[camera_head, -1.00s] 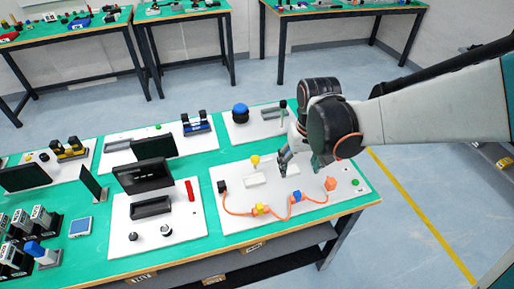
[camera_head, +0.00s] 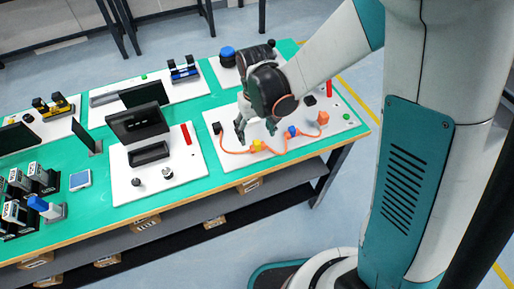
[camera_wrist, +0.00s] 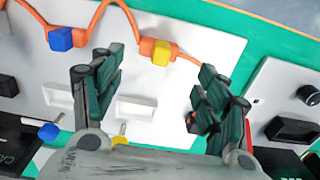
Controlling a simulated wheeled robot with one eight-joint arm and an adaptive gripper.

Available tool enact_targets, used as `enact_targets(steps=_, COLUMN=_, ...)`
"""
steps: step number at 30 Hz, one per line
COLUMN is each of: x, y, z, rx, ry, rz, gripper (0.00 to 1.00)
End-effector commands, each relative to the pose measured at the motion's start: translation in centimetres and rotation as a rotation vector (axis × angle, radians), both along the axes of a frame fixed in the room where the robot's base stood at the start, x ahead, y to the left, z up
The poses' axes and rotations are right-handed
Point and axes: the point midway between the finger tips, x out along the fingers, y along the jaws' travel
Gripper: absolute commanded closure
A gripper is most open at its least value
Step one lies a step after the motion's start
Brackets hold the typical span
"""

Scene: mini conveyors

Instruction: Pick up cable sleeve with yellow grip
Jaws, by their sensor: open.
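The cable sleeve with the yellow grip (camera_head: 257,145) sits on an orange cable along the front part of a white board (camera_head: 228,164). In the wrist view, the yellow grip (camera_wrist: 160,52) lies ahead of my fingers, roughly centred between them. My gripper (camera_head: 256,128) is open and empty above the board, behind the yellow grip; its two fingers stand wide apart in the wrist view (camera_wrist: 160,95). No contact with the sleeve shows. A blue grip (camera_head: 291,131) is on the same cable to the right, and shows at left in the wrist view (camera_wrist: 61,38).
The cable runs between a black block (camera_head: 217,128) and an orange block (camera_head: 323,117). Shallow white holders (camera_wrist: 135,108) lie on the board under my fingers. A neighbouring board with a dark screen device (camera_head: 138,122) and a red bar (camera_head: 187,134) stands left.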

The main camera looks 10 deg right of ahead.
Motion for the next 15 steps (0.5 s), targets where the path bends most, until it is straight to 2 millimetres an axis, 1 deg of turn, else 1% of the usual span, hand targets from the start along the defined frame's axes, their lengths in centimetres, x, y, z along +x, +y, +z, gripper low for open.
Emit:
enact_targets(steps=7, x=-0.2, y=-0.2, z=-1.5, rx=0.000, ry=0.000, rz=0.000, gripper=0.32)
enact_targets(steps=15, x=-0.6, y=-0.5, z=-5.3, rx=0.000, ry=0.000, rz=0.000, gripper=0.32)
